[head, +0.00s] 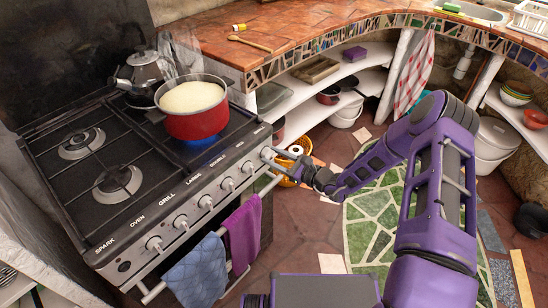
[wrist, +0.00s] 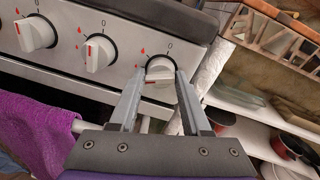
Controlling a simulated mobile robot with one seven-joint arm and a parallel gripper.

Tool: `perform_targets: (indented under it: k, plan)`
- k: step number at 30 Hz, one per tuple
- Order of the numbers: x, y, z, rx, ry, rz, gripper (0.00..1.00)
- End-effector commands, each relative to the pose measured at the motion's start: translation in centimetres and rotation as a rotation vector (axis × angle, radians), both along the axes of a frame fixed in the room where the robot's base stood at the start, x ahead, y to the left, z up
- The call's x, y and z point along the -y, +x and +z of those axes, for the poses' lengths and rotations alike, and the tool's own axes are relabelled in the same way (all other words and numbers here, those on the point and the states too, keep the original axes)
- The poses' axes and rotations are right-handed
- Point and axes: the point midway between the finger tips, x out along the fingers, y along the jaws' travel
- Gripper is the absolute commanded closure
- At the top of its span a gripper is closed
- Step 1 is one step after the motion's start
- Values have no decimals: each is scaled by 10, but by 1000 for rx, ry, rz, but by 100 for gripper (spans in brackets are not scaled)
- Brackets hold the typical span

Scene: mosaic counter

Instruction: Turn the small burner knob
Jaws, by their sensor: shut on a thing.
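The stove's control panel (head: 195,205) carries a row of white knobs. The rightmost knob (wrist: 160,70) sits between the two fingers of my gripper (wrist: 157,82), which is shut on it. Its red mark faces the lower left, unlike the neighbouring knob (wrist: 99,52), whose mark is closer to upright. In the head view, my gripper (head: 275,160) is at the right end of the panel and partly covers that end. A blue flame (head: 203,141) shows under the red pot (head: 195,120).
A purple towel (head: 241,235) and a blue towel (head: 195,275) hang from the oven rail (head: 155,292) below the knobs. Shelves (head: 340,80) with pots lie to the right.

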Motion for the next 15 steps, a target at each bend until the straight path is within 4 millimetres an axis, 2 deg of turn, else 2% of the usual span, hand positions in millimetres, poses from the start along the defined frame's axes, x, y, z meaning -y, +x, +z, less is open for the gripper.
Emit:
perform_targets:
  k: [15]
  plan:
    - [2, 2, 1, 298, -233, -6, 100]
